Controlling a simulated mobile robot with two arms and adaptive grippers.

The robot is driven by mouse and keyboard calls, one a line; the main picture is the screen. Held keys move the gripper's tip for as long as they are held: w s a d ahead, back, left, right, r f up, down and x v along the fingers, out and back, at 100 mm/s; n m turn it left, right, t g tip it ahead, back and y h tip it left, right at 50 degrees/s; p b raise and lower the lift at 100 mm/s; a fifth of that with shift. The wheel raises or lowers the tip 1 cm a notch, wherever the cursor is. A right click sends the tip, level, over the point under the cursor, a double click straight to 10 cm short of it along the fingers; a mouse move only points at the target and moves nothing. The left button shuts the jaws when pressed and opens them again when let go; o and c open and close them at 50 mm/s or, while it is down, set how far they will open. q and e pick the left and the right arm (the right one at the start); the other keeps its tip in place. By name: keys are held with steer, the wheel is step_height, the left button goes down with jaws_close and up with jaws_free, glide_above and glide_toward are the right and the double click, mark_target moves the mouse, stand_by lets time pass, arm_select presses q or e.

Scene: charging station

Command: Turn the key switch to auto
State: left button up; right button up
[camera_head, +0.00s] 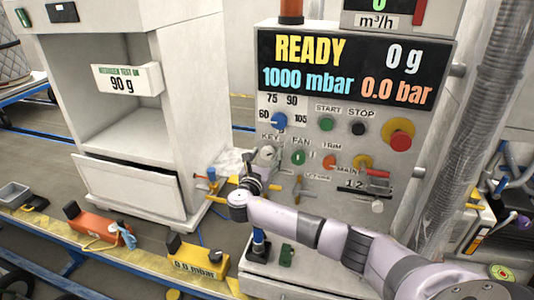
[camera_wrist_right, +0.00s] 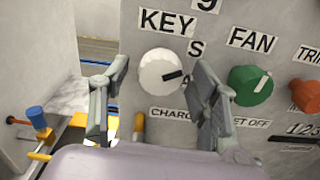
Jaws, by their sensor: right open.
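The key switch (camera_wrist_right: 160,76) is a white round knob under the KEY label (camera_wrist_right: 167,22) in the right wrist view. Its dark pointer mark points right, slightly upward. An S label (camera_wrist_right: 196,47) sits to its upper right; a letter at its lower right is partly hidden by a finger. My right gripper (camera_wrist_right: 161,84) is open, with one finger on each side of the knob in the picture; I cannot tell whether they touch it. In the head view my right gripper (camera_head: 259,168) is at the panel, just below the key switch (camera_head: 265,155). My left gripper is out of view.
The green FAN knob (camera_wrist_right: 250,85) is close to the right finger. The panel (camera_head: 325,205) also carries an orange knob (camera_head: 329,162), a red emergency button (camera_head: 400,140) and START and STOP buttons. A white cabinet (camera_head: 180,110) stands left, with a gap before the panel.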

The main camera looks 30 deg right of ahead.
steer(key=shift+w+d, duration=0.45)
steer(key=shift+c, duration=0.3)
steer(key=c, duration=1.1)
